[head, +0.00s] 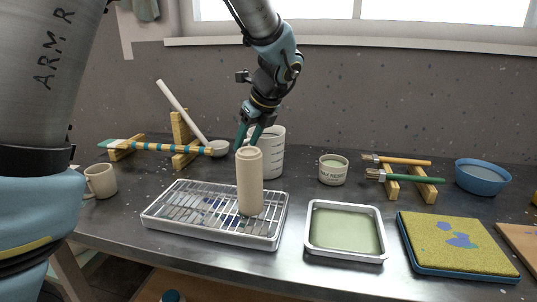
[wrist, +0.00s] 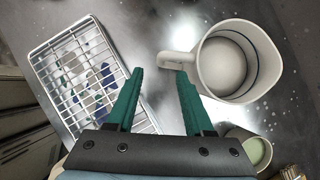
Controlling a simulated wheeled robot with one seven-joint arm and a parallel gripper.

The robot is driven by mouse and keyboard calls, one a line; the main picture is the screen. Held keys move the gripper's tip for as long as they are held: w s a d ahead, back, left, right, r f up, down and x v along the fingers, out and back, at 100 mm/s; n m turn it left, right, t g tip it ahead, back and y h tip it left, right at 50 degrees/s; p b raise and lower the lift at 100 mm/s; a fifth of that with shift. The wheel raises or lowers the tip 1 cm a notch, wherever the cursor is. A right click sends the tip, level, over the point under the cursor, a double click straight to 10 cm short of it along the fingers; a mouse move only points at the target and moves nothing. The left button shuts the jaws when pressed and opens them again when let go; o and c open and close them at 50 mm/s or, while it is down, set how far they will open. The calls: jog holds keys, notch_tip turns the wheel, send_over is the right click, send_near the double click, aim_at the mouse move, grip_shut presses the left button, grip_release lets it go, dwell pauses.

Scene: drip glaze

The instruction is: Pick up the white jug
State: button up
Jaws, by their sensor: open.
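The white jug (head: 272,158) stands upright on the metal table, partly hidden behind a beige cylinder in the head view. In the wrist view I look down into the jug (wrist: 240,62), right of centre, with its handle (wrist: 176,60) pointing left. My gripper (head: 248,138) is at the jug's left side, pointing down. In the wrist view its green fingers (wrist: 160,75) are apart with nothing between them. The right fingertip is close to the handle; I cannot tell whether they touch.
The beige cylinder (head: 250,182) stands on the wire rack tray (head: 165,225) in front of the jug. A ladle (head: 217,149) and brush rest (head: 180,140) are to the left. A glaze pot (head: 333,172) and a green-filled tray (head: 313,250) are to the right.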

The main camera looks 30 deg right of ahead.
jog(key=x, duration=1)
jog(key=shift+w+f+p, duration=0.2)
jog(key=shift+f+p, duration=0.1)
jog(key=shift+p, duration=0.1)
jog(key=shift+c, duration=0.2)
grip_shut()
dwell(0.7)
jog(key=shift+d+r, duration=0.1)
